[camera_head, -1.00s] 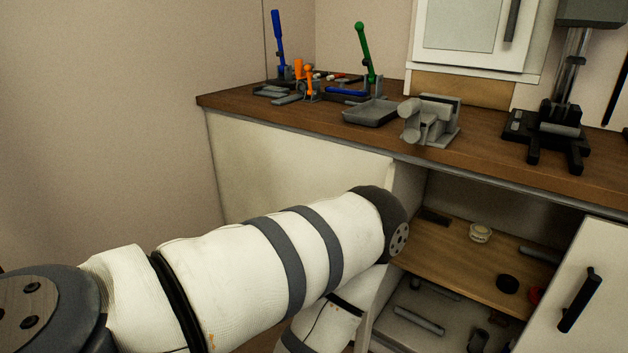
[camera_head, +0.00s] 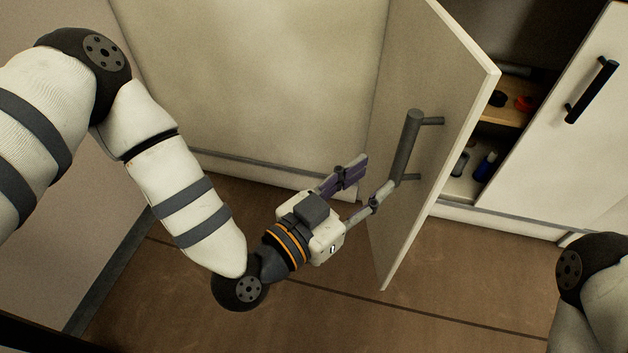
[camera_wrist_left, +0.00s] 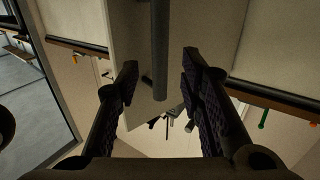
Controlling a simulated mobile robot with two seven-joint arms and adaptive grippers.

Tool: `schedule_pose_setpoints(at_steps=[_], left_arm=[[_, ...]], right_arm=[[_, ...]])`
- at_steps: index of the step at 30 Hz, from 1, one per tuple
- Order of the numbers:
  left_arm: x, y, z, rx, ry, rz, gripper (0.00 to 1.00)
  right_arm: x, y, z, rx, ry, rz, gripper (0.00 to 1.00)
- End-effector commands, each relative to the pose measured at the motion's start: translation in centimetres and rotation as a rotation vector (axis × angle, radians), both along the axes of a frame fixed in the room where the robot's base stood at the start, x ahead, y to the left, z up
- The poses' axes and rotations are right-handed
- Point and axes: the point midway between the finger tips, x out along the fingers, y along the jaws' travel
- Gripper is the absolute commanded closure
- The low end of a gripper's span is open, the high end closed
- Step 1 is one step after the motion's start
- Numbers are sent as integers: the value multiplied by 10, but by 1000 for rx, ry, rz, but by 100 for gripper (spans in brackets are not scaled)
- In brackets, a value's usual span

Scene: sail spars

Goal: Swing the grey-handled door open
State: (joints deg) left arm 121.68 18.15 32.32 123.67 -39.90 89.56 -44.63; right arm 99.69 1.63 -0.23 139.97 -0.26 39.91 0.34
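The grey-handled door (camera_head: 428,60) stands swung out from the cabinet front in the head view, with shelves showing behind its free edge. Its upright grey handle (camera_head: 408,148) is on the face turned toward my left gripper (camera_head: 364,185). That gripper is open, with one finger close to the handle's lower end and the other to its left. In the left wrist view the gripper (camera_wrist_left: 158,105) has its fingers spread, and the handle (camera_wrist_left: 160,50) shows between them, not clasped. Touching cannot be told. My right gripper is out of view.
A white door (camera_head: 560,140) with a black handle (camera_head: 592,90) is at the right. Small items, including a blue bottle (camera_head: 486,166), sit inside the cabinet. Part of my right arm shows at lower right. The brown floor (camera_head: 330,310) in front is clear.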

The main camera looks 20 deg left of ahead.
Motion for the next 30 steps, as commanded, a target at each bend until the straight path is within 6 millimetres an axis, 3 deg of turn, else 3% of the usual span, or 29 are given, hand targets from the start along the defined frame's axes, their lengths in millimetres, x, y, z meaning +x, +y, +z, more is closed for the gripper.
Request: schedule_pose_setpoints(at_steps=[5, 19, 20, 24, 30], left_arm=[[10, -5, 3, -3, -19, 4, 65], [69, -42, -2, -2, -11, 4, 65], [70, -43, -1, -2, -11, 3, 67], [69, -43, 4, -2, -13, 3, 99], [69, -40, 5, -3, -16, 4, 100]], right_arm=[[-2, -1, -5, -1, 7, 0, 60], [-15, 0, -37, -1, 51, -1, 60], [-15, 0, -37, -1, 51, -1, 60], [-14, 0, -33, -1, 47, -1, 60], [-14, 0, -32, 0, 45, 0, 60]])
